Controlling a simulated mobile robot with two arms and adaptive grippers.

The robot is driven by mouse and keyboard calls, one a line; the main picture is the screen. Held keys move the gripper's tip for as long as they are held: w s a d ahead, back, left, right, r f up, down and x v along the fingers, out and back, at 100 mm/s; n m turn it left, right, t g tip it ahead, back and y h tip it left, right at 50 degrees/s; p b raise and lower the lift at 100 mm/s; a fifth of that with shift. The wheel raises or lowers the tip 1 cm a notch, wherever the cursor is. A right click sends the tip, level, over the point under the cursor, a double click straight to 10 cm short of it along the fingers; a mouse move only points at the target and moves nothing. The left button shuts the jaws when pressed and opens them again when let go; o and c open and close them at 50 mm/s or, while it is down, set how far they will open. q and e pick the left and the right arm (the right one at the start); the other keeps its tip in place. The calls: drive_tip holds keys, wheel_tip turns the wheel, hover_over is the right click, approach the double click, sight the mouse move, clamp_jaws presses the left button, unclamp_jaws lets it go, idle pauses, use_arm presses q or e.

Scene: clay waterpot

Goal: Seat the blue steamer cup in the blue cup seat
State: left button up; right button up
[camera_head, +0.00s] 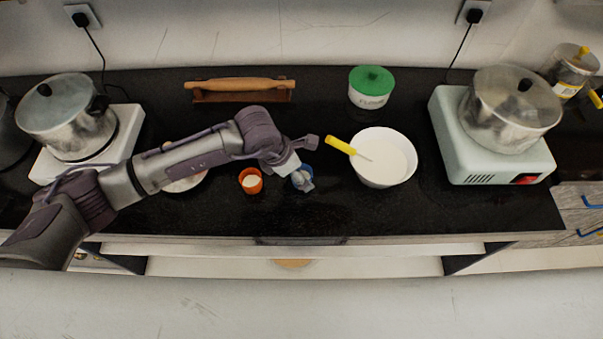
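A small blue object (308,187) shows at the tip of my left gripper (301,177), on the dark counter left of the white bowl. It is small and largely covered by the gripper, so I cannot tell whether it is the blue steamer cup, its seat, or both. The gripper is at or right over it. Whether the fingers are closed on it cannot be made out. No separate blue cup seat can be picked out. My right gripper is not in view.
An orange cup (250,184) with white contents stands just left of the gripper. A white bowl (385,174) with a yellow-handled utensil (341,145) is to the right. A pale dish (186,184) lies partly under my arm. Pots on stoves (510,105) flank the counter.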

use_arm(q)
drive_tip(key=shift+x, duration=1.1)
drive_tip(key=c, duration=1.1)
drive_tip(key=shift+o, duration=0.2)
drive_tip(key=shift+r, duration=0.15)
drive_tip(key=r+b, duration=0.1)
drive_tip(key=r, duration=0.3)
drive_tip(key=shift+s+d+b, duration=0.1)
drive_tip(key=shift+d+b, duration=0.1)
drive_tip(key=shift+b, duration=0.15)
drive_tip(key=s+d+r+b, duration=0.3)
drive_tip(key=s+d+r, duration=0.2)
drive_tip(key=d, duration=0.5)
drive_tip(key=shift+r, duration=0.9)
